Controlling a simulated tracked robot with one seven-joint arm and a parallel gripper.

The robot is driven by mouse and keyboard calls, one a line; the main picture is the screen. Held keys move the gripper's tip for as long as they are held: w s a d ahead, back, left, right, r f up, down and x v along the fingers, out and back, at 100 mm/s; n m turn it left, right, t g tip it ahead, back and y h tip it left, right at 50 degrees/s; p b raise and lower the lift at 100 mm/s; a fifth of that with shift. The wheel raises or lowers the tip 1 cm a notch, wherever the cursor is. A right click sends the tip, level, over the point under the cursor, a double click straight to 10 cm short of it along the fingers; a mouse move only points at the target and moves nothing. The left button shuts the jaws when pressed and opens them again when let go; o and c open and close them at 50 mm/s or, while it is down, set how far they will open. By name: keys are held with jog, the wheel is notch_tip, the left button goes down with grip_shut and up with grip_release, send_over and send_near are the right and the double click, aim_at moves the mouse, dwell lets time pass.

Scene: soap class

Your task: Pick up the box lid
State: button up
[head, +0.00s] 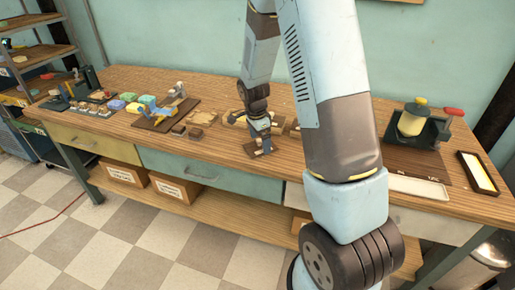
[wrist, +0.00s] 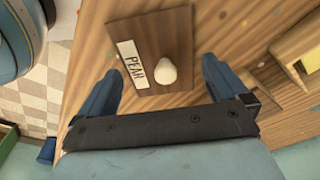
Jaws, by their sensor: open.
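The box lid (wrist: 168,35) is a flat dark wooden plate with a pale round knob (wrist: 166,72) and a white label (wrist: 132,63) reading "PEAR". It lies on the wooden bench. My gripper (wrist: 161,67) is open, with its two blue fingers apart on either side of the knob in the wrist view. Nothing is held. In the head view my gripper (head: 263,142) is low over the bench near its front edge, and the lid (head: 252,152) shows partly beneath it. The exact height of the fingertips above the lid cannot be told.
A wooden tray or box (wrist: 300,62) stands at the right in the wrist view. On the bench (head: 230,165) are coloured soap blocks (head: 131,107) and a wooden board with tools (head: 165,115) to the left, and a green press (head: 418,127) to the right. The bench front is clear.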

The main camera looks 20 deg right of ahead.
jog(key=shift+f, duration=0.6)
jog(key=shift+c, duration=0.3)
jog(key=c, duration=0.7)
jog(key=shift+r, duration=0.15)
